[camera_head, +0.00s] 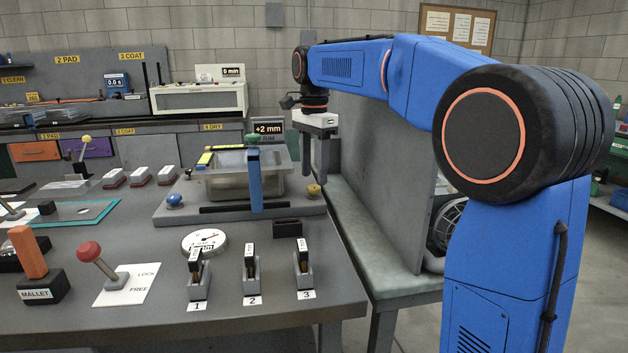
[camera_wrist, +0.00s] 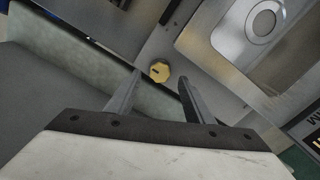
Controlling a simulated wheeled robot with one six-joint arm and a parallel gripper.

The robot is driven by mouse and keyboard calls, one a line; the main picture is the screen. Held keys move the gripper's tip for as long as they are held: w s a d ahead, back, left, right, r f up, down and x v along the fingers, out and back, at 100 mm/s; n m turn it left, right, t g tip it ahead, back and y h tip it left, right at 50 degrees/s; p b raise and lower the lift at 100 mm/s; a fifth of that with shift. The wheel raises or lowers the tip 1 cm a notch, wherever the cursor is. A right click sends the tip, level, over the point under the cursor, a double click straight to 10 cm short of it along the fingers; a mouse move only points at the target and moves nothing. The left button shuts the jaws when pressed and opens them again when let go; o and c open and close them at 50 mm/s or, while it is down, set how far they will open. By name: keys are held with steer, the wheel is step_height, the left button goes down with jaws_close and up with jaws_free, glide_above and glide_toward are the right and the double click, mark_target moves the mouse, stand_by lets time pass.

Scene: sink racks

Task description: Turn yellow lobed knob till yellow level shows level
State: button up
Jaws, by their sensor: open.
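The yellow lobed knob (camera_head: 313,190) sits at the right front corner of the grey sink unit's base (camera_head: 180,215). In the wrist view the yellow knob (camera_wrist: 159,72) shows from above, a little beyond and between the fingertips. My gripper (camera_head: 320,165) points down just above the knob, and its two fingers are apart and empty. In the wrist view my gripper (camera_wrist: 160,82) shows open, with no visible contact with the knob. A yellow level (camera_head: 207,155) lies along the left rim of the basin; its bubble is too small to read. A display (camera_head: 268,129) reads +2 mm.
A blue knob (camera_head: 174,201) and a green knob (camera_head: 252,138) are on the same unit. A grey upright panel (camera_head: 385,170) stands close to the right of my gripper.

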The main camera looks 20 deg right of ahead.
mark_target(314, 187)
steer(key=shift+f, duration=1.55)
steer(key=c, duration=1.1)
steer(key=shift+o, duration=0.2)
steer(key=shift+n, duration=0.3)
